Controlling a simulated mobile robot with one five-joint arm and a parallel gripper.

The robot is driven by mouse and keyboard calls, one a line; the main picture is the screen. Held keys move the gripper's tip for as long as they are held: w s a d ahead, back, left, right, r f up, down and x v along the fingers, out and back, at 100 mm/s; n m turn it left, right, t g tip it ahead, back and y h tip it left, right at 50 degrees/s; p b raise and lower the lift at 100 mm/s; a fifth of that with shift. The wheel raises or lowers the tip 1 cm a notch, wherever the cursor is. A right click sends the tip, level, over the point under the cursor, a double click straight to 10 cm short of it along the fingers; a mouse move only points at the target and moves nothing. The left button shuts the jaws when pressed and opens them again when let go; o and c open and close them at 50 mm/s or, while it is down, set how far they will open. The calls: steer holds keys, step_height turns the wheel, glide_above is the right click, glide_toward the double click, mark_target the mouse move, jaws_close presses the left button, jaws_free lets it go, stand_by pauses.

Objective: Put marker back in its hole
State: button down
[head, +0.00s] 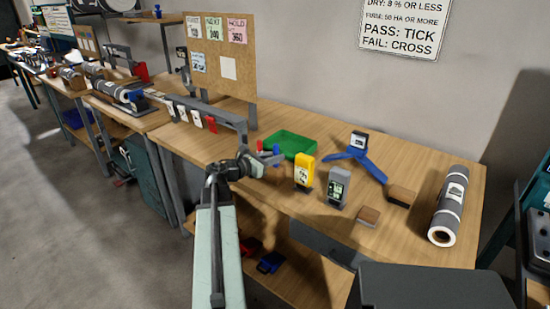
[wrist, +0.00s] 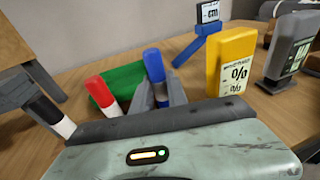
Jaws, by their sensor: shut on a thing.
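My gripper (head: 270,158) is over the bench, in front of the green tray. In the wrist view its two grey fingers (wrist: 161,97) are shut on a blue marker (wrist: 154,65), whose blue end sticks up between them. The blue marker also shows at the gripper in the head view (head: 277,150). A red marker (wrist: 95,88) with a white body leans just left of the fingers. A dark-ended marker (wrist: 45,108) with a white body tilts farther left. The lower ends of the markers are hidden behind my gripper, and I cannot make out any hole.
A green tray (head: 292,143) lies behind the gripper. A yellow meter (head: 305,170) and a grey meter (head: 339,187) stand to its right. Beyond are a blue-legged stand (head: 362,160), two wooden blocks (head: 368,216) and a grey roll (head: 452,205). A grey rail (head: 232,118) stands left.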

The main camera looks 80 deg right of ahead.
steer(key=shift+f+b, duration=0.3)
steer(key=shift+f, duration=0.1)
steer(key=c, duration=1.2)
jaws_free()
steer(key=shift+c, duration=0.2)
steer(key=p+v, duration=0.1)
steer(key=v, duration=0.6)
steer(key=shift+w+a, duration=0.25)
steer(key=shift+a, duration=0.05)
steer(key=shift+r, duration=0.15)
